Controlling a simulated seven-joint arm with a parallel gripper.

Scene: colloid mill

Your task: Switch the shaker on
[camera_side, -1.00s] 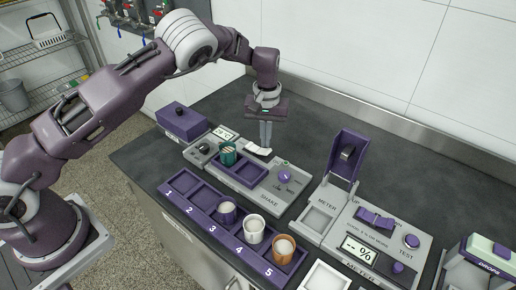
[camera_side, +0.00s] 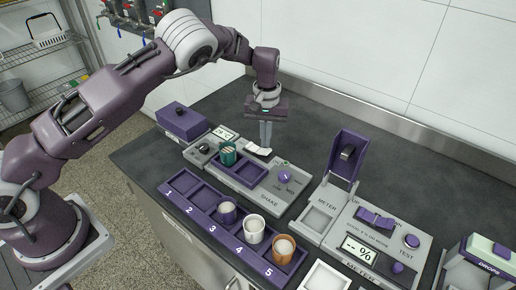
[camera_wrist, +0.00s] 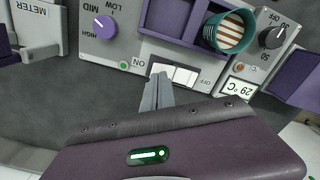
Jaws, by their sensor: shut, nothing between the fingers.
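The shaker (camera_side: 265,200) is a grey unit with a purple two-section tray (camera_side: 243,172) and a purple speed knob (camera_side: 284,176). A green cup with a striped top (camera_side: 228,153) stands in the tray's left section. The shaker's white rocker switch (camera_wrist: 178,73) is at its back edge, beside the ON label and a green lamp (camera_wrist: 124,65). It also shows in the side view (camera_side: 258,150). My gripper (camera_wrist: 158,78) is shut and empty, with its fingertips at the ON-label end of the rocker. I cannot tell whether they touch it. The knob (camera_wrist: 105,27) points near MID in the wrist view.
A heater panel with a black dial (camera_wrist: 275,37) and a 29 °C display (camera_wrist: 238,91) sits beside the shaker. A purple numbered rack (camera_side: 207,213) holds several cups in front. The meter (camera_side: 365,245) with its raised purple lid (camera_side: 346,158) stands to the right.

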